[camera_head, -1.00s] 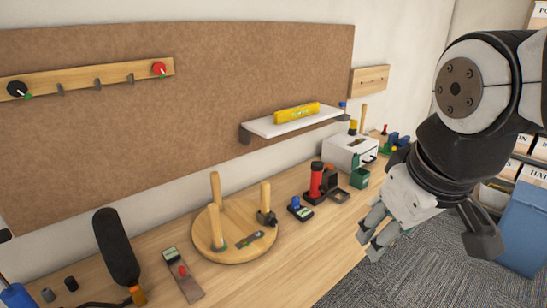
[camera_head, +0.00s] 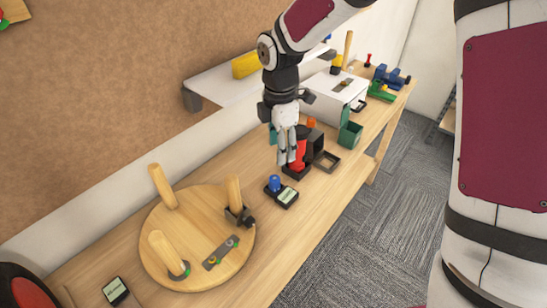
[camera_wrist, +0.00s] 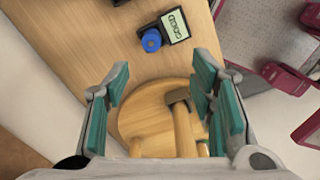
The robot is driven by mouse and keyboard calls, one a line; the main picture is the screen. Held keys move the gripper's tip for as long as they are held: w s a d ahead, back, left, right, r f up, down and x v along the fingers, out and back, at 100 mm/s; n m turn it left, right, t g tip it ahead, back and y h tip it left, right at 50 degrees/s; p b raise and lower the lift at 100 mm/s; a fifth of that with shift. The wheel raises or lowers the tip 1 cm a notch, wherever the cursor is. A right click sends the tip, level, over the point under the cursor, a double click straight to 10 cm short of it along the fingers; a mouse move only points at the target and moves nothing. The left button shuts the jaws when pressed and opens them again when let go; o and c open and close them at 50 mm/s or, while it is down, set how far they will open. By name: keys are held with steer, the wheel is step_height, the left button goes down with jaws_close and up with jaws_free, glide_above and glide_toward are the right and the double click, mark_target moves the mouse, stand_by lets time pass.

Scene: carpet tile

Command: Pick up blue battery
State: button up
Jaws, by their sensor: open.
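The blue battery (camera_head: 274,183) looks like a short blue cylinder standing at the left end of a small black device with a pale display (camera_head: 287,195) on the wooden bench. In the wrist view the battery (camera_wrist: 151,40) shows from above, beside the display (camera_wrist: 174,25). My gripper (camera_head: 286,150) hangs above the bench, apart from the battery and, in the head view, up and slightly right of it. In the wrist view its teal-padded fingers (camera_wrist: 160,78) are spread apart with nothing between them, and the battery lies beyond the fingertips.
A round wooden board (camera_head: 170,222) with upright pegs stands on the bench at left. A red cylinder (camera_head: 300,150) and a dark open frame (camera_head: 326,161) are close by my gripper. A white box (camera_head: 330,95) stands farther back, below a wall shelf (camera_head: 225,88).

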mark_target(275, 178)
steer(key=f, duration=0.3)
steer(key=w+f, duration=0.1)
steer(key=f, duration=0.5)
steer(key=shift+w+a+f+p, duration=0.15)
steer(key=shift+a+f+p, duration=0.1)
steer(key=shift+p, duration=0.05)
steer(key=shift+a+f+p, duration=0.15)
steer(key=shift+f+p, duration=0.15)
steer(key=shift+f, duration=1.05)
steer(key=shift+a+f+p, duration=0.1)
steer(key=shift+f+p, duration=0.2)
steer(key=shift+f, duration=1)
steer(key=shift+c, duration=0.3)
jaws_close()
